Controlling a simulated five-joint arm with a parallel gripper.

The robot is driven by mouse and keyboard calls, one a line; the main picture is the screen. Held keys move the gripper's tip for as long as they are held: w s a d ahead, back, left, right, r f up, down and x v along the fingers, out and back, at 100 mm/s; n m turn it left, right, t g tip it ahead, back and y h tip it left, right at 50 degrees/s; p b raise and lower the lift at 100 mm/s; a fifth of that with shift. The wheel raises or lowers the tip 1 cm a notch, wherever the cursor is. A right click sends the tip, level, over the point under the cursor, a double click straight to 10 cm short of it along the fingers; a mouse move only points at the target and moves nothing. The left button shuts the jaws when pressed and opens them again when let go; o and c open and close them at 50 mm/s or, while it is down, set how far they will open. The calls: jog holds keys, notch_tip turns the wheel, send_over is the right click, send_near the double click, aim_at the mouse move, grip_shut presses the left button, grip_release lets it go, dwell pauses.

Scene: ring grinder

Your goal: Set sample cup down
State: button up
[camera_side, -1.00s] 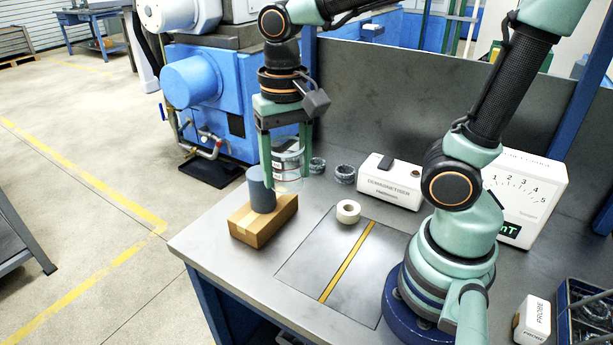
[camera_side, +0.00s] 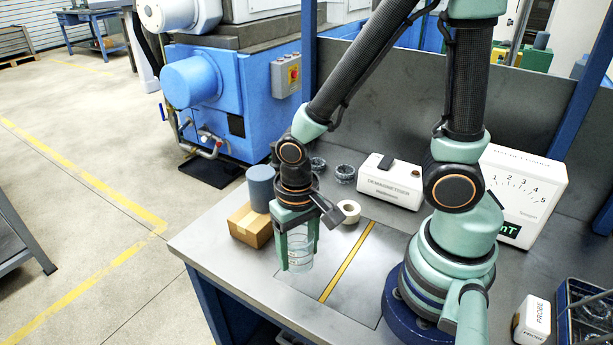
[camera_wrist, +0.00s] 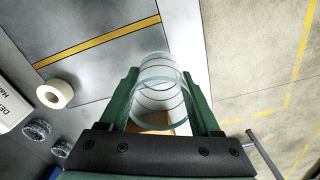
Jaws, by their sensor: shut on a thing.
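The sample cup (camera_side: 299,250) is a clear, see-through cylinder. My gripper (camera_side: 297,250) is shut on it, one green finger on each side. In the side view the cup hangs upright over the left part of the dark square plate (camera_side: 312,277) with a yellow stripe, near the bench's front edge. I cannot tell whether its base touches the surface. In the wrist view the cup (camera_wrist: 160,88) sits between the fingers of my gripper (camera_wrist: 168,95), and the bench edge passes behind it.
A cardboard box (camera_side: 250,226) and a grey-blue cylinder (camera_side: 260,187) stand left of the gripper. A tape roll (camera_side: 349,211) lies behind the plate. A white demagnetiser (camera_side: 390,181) and dark rings (camera_side: 345,174) are farther back. The plate right of the stripe is clear.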

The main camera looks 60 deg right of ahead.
aim_at(299, 281)
jog(key=shift+f, duration=2.75)
jog(key=shift+f, duration=0.1)
jog(key=o, duration=1.3)
jog(key=shift+o, duration=0.2)
notch_tip(299, 281, up, 12)
jog(key=w+d+r+n+t, duration=0.2)
jog(key=d+r, duration=0.1)
jog(key=r, duration=0.3)
jog(key=w+d+r+n+t, duration=0.2)
jog(key=d+r+t, duration=0.1)
jog(key=r, duration=0.3)
jog(key=shift+w+d+r+n+t, duration=0.25)
jog(key=shift+d+n+t, duration=0.05)
jog(key=shift+d, duration=0.2)
